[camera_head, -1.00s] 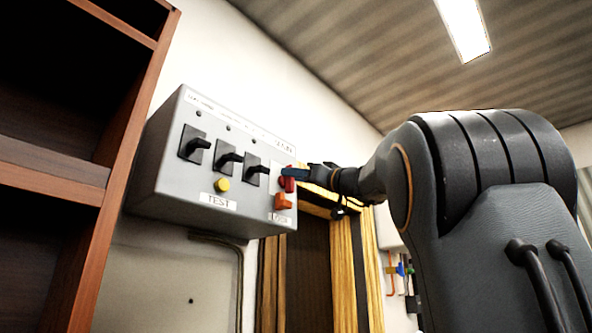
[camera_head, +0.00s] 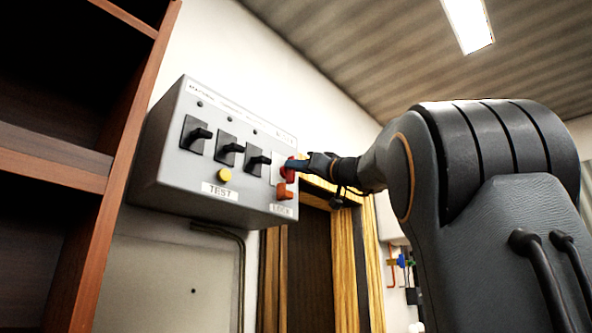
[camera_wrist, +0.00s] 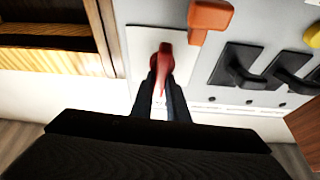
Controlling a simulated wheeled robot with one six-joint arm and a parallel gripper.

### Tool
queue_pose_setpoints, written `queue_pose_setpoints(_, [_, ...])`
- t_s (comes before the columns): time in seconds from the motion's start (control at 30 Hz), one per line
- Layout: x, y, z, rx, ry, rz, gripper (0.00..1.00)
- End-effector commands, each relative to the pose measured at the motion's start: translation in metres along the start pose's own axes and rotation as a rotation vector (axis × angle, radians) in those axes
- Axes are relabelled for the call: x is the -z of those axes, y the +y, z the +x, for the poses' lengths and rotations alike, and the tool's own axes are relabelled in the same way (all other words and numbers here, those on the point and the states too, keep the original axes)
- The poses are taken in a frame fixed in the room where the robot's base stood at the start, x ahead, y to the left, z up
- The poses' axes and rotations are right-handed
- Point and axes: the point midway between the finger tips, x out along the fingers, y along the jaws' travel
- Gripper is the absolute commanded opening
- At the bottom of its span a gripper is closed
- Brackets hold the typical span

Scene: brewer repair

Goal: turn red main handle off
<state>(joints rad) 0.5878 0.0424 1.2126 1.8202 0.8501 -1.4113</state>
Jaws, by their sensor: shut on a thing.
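The red main handle (camera_wrist: 161,62) sits on a pale plate at the right end of the grey control box (camera_head: 165,150). My gripper (camera_wrist: 160,92) is shut on the red handle, with one finger on each side of it in the wrist view. In the head view the red handle (camera_head: 290,175) is partly hidden by my gripper (camera_head: 302,165), which reaches in from the right. An orange handle (camera_head: 284,192) is just below the red one. It also shows beside the red handle in the wrist view (camera_wrist: 210,17).
Several black switches (camera_head: 229,150) and a yellow button (camera_head: 224,175) are on the box, left of the red handle. A wooden shelf (camera_head: 50,168) stands at the left. A wooden door frame (camera_head: 346,260) is below right of the box. Labels read TEST and LOCK.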

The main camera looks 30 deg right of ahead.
Motion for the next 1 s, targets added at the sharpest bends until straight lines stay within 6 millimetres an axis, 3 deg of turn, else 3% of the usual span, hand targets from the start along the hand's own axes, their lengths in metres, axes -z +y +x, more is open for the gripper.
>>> queue_pose_setpoints(1.0, [0.0010,0.0035,0.0000,-0.346,-0.001,0.831,0.00])
